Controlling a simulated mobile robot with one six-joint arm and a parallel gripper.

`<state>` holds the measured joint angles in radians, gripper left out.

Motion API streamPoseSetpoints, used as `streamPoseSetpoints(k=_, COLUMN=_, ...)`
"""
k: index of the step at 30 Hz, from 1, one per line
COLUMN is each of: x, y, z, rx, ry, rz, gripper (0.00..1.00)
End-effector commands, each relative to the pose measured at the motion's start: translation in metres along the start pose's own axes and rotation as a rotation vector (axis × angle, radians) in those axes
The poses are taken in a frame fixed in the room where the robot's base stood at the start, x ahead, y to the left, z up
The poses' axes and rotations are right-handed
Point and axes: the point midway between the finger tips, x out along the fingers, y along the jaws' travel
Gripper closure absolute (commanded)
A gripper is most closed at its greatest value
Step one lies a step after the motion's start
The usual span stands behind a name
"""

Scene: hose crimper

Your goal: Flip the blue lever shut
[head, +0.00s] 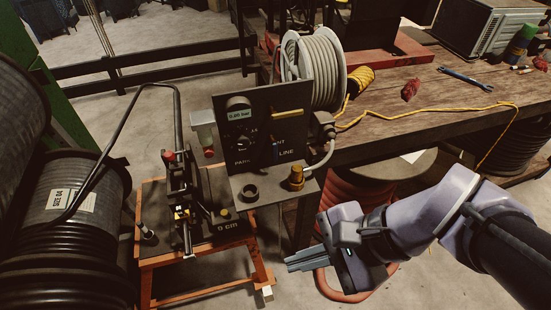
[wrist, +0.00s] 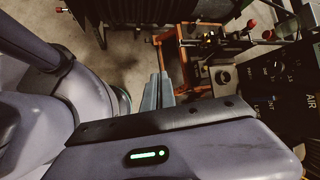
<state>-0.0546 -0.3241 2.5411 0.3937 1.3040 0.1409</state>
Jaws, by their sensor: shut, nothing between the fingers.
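The blue lever (head: 275,152) is a small dark blue piece on the front of the black control panel (head: 246,140), beside the VENT and LINE lettering. It looks roughly upright, but it is too small to tell its exact position. My gripper (head: 301,260) is shut and empty, below and to the right of the panel, pointing left. In the wrist view, its fingers (wrist: 157,90) point up the picture, apart from the panel.
A yellow handle (head: 288,112) sits above the lever on the panel. A brass fitting (head: 296,177) stands on the shelf below. An orange stand (head: 205,292) with the crimper is left. The wooden bench (head: 440,105) and hose reel (head: 313,72) are behind.

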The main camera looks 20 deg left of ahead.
Motion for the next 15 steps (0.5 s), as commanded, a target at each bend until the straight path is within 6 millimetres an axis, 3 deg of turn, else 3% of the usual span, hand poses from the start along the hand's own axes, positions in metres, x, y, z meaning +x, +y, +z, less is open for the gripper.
streamPoseSetpoints(k=1, x=0.023, y=-0.015, z=0.025, rx=0.247, ry=-0.229, rz=0.023, gripper=1.00)
streamPoseSetpoints(k=3, x=0.042, y=-0.057, z=0.052, rx=0.655, ry=-0.556, rz=0.034, gripper=1.00)
streamPoseSetpoints(k=5, x=0.054, y=-0.099, z=0.050, rx=1.007, ry=-0.797, rz=0.032, gripper=1.00)
streamPoseSetpoints(k=6, x=0.063, y=-0.125, z=0.036, rx=1.233, ry=-0.935, rz=0.018, gripper=1.00)
streamPoseSetpoints(k=8, x=0.081, y=-0.154, z=0.000, rx=1.540, ry=-1.103, rz=-0.022, gripper=1.00)
streamPoseSetpoints(k=9, x=0.094, y=-0.165, z=-0.029, rx=1.716, ry=-1.192, rz=-0.065, gripper=1.00)
streamPoseSetpoints(k=12, x=0.122, y=-0.170, z=-0.094, rx=2.033, ry=-1.338, rz=-0.190, gripper=1.00)
streamPoseSetpoints(k=15, x=0.136, y=-0.163, z=-0.131, rx=2.180, ry=-1.402, rz=-0.281, gripper=1.00)
